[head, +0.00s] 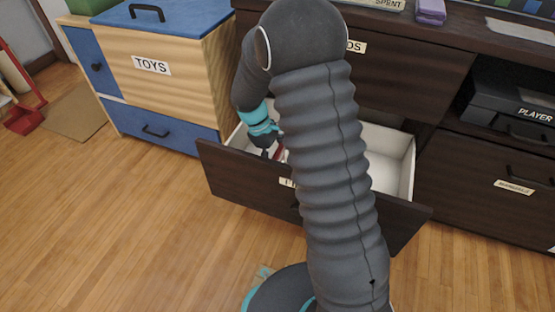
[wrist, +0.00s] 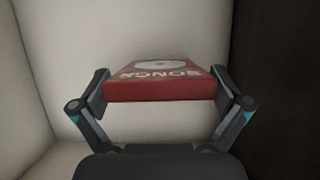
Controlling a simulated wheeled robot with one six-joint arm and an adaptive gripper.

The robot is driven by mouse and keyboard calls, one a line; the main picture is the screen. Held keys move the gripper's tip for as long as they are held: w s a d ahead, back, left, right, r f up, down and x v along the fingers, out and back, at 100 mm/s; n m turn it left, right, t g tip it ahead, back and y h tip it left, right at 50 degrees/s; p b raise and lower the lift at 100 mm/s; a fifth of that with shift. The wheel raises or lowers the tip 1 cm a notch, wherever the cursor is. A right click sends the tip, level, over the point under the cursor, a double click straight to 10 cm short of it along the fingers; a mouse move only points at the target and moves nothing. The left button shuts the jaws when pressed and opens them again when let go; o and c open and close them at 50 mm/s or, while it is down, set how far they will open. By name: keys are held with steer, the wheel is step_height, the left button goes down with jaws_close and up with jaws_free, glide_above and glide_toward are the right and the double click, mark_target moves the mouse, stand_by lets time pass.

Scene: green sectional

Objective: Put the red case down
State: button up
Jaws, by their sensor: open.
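The red case (wrist: 160,90), marked "SONGS" with a pale disc, is between my gripper's fingers in the wrist view. It is inside the open drawer, against or close to the white interior (wrist: 80,45); I cannot tell exactly what it rests on. My gripper (wrist: 162,98) is open, one finger at each side of the case. In the head view my gripper (head: 272,153) reaches down into the left part of the drawer (head: 235,180), and a sliver of the case (head: 279,154) shows beside it. My arm hides the middle of the drawer.
The drawer's right part (head: 393,165) looks empty. A wooden toy chest (head: 165,75) stands close on the left. A black player (head: 510,105) sits in the shelf on the right. A purple item (head: 431,11) lies on the cabinet top. Wooden floor (head: 130,230) is clear in front.

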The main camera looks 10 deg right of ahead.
steer(key=p+v, duration=0.2)
steer(key=v, duration=1)
steer(key=s+d+r+m+t+y, duration=0.25)
steer(key=s+r+m+t, duration=0.2)
steer(key=s+r, duration=0.8)
steer(key=s+d+r+m+t, duration=0.1)
steer(key=s+m+t, duration=0.1)
steer(key=s, duration=0.5)
steer(key=s+d+r+m+t+y, duration=0.1)
steer(key=s+r+m+t, duration=0.1)
steer(key=s+m, duration=0.2)
steer(key=shift+s, duration=1.4)
steer(key=shift+r, duration=0.1)
